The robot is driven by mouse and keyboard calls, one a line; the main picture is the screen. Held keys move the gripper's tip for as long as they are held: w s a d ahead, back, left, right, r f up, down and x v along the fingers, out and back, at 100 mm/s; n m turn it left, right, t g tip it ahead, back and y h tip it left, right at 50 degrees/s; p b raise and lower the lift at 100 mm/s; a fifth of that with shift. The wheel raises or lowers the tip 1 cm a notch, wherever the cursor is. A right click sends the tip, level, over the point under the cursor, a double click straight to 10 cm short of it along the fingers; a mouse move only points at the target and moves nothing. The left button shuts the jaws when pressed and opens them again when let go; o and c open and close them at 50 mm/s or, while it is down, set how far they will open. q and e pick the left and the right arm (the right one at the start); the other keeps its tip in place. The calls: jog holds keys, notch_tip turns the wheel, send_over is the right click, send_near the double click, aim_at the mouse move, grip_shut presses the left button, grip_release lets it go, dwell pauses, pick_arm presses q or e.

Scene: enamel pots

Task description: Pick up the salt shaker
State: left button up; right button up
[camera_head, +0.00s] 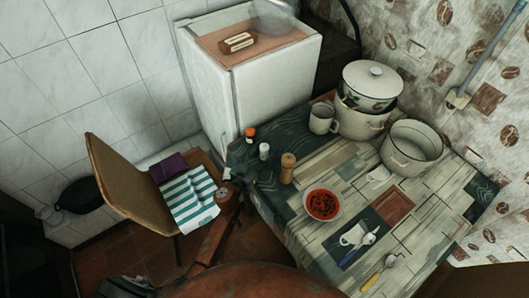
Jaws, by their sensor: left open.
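The salt shaker (264,151) looks like the small pale one standing upright near the table's left edge. It is between an orange-capped bottle (250,135) and a brown wooden mill (288,168). My left gripper (250,168) is dark, open and empty at the table's left edge, just left of and below the shaker in the picture. A clear gap to the shaker is hard to judge, because the gripper blends into the dark cloth.
A white mug (322,118), a lidded pot (368,88) and an open pot (411,147) stand farther back. A bowl of red food (322,204) is right of the mill. A chair (135,185) stands left of the table, by a white fridge (260,90).

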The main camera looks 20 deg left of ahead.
pick_arm(q)
jog(key=shift+c, duration=0.5)
grip_shut()
jog(key=shift+r, duration=0.1)
